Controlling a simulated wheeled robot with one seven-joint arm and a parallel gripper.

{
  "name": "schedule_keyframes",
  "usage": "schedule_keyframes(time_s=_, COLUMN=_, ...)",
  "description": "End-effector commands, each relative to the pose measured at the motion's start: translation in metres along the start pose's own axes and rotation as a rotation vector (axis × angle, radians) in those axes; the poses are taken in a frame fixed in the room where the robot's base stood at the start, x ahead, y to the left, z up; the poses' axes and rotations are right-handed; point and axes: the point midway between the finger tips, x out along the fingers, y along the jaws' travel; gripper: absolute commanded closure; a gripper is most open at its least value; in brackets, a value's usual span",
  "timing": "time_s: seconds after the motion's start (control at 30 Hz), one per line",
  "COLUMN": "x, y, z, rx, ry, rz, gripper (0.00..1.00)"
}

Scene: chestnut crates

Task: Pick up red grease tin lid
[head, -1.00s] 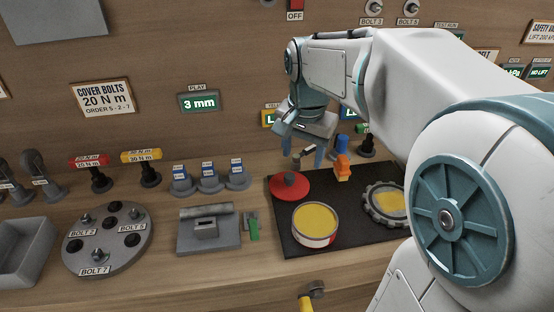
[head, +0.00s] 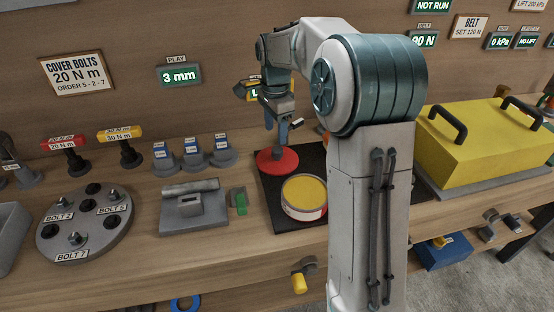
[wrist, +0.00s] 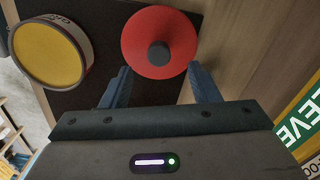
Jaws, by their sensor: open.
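The red grease tin lid (head: 286,162) is a flat red disc with a dark knob, lying on the black mat (head: 284,219) at its left back part. It also shows in the wrist view (wrist: 176,52), ahead of my fingertips with its knob between their lines. My gripper (head: 283,128) is open and empty, close over the lid; the wrist view shows its two blue fingers (wrist: 160,82) apart on either side. The open grease tin (head: 304,209) with yellow grease stands on the mat in front of the lid.
A grey fixture block (head: 210,213) and a small green-tipped part (head: 240,203) lie left of the mat. Three grey pieces with blue labels (head: 194,155) stand behind. A yellow cover (head: 485,140) stands at the right. My arm hides the mat's right side.

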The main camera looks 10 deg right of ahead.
Motion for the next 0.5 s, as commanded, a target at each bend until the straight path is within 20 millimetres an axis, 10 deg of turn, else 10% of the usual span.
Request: schedule_keyframes(time_s=0.5, x=0.058, y=0.003, z=-0.005, rx=0.000, ry=-0.001, rz=0.003, gripper=0.45)
